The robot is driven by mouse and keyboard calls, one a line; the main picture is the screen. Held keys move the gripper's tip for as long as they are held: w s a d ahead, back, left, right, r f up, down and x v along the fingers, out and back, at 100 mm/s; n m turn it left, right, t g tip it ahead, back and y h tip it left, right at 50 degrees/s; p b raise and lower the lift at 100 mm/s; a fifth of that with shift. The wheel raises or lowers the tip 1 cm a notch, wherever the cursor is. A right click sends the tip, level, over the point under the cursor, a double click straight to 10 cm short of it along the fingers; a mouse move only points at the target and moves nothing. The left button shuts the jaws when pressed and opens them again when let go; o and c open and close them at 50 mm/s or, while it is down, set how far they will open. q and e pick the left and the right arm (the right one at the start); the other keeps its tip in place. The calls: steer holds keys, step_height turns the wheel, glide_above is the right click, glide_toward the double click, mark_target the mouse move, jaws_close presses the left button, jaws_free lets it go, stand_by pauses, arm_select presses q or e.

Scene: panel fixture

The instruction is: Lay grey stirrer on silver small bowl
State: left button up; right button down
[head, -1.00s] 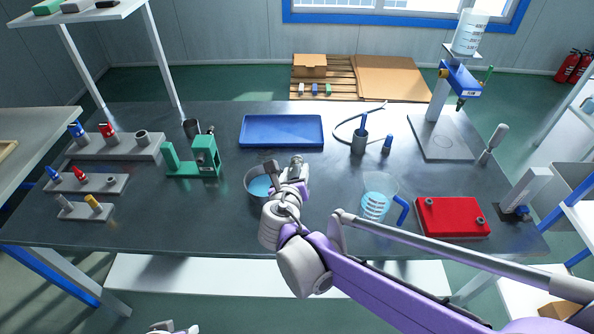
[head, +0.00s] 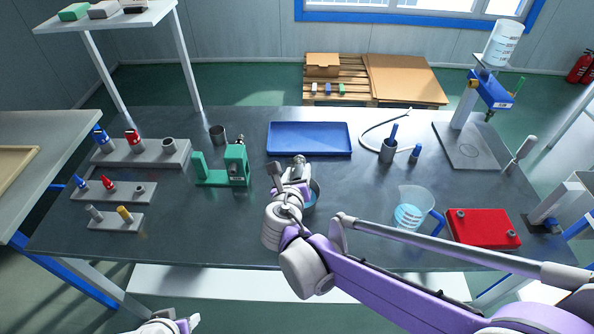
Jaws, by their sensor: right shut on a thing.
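The silver small bowl (head: 315,199) stands on the dark bench, holding something blue. My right gripper (head: 288,170) is in front of it and hides most of it; only its right side shows. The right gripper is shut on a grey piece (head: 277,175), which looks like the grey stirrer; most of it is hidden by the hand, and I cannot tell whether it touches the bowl. My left gripper (head: 178,326) shows only in part at the bottom edge, away from the bench, and its jaws are unclear.
A beaker with blue liquid (head: 408,213) and a red block (head: 484,229) stand to the right. Grey racks (head: 140,156) are at the left.

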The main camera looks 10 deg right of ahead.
steer(key=shift+f+b, duration=2.2)
steer(key=shift+f, duration=0.85)
steer(key=shift+c, duration=1.4)
jaws_free()
